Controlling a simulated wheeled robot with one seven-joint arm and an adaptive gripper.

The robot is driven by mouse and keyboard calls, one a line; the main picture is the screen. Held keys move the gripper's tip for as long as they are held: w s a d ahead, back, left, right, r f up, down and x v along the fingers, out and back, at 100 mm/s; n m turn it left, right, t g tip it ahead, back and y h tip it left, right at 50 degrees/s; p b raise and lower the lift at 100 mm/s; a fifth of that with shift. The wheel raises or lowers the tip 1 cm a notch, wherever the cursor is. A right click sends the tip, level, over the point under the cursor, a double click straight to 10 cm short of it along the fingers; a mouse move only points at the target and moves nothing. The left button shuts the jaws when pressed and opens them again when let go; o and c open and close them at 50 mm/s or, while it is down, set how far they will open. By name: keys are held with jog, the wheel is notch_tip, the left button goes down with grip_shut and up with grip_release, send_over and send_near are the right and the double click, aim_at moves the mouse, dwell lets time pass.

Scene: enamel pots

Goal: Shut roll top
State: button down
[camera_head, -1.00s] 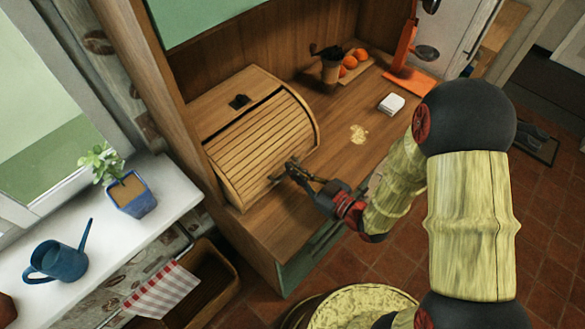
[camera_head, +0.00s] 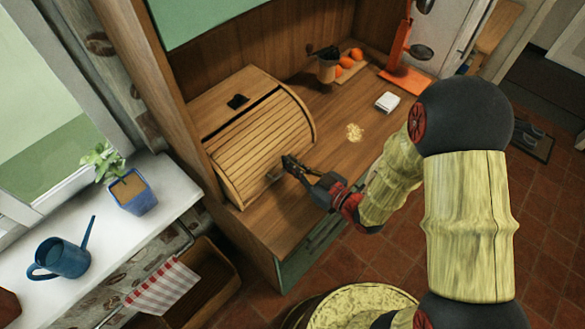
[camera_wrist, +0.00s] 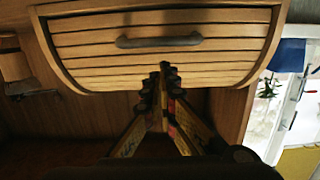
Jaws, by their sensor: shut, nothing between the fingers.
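The wooden roll top box (camera_head: 222,103) stands on the wooden counter at the left. Its slatted roll top (camera_head: 250,145) covers the curved front, with its lower edge down close to the counter. The grey bar handle (camera_wrist: 158,42) shows whole in the wrist view, which sees the box upside down; it also shows in the head view (camera_head: 273,177). My gripper (camera_head: 289,162) is just right of the handle, apart from it. In the wrist view its fingers (camera_wrist: 165,72) are together and empty, in front of the slats. Any narrow gap under the roll top cannot be made out.
A white box (camera_head: 387,102), a pale patch (camera_head: 354,132), a cup (camera_head: 327,68), oranges (camera_head: 346,62) and an orange stand (camera_head: 403,70) are on the counter, right of the roll top box. A potted plant (camera_head: 130,192) and blue watering can (camera_head: 62,258) stand on the left sill.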

jog(key=f+p+v, duration=0.1)
jog(key=v, duration=0.8)
jog(key=shift+s+d+r, duration=0.15)
jog(key=shift+d+r, duration=0.15)
jog(key=shift+r, duration=0.05)
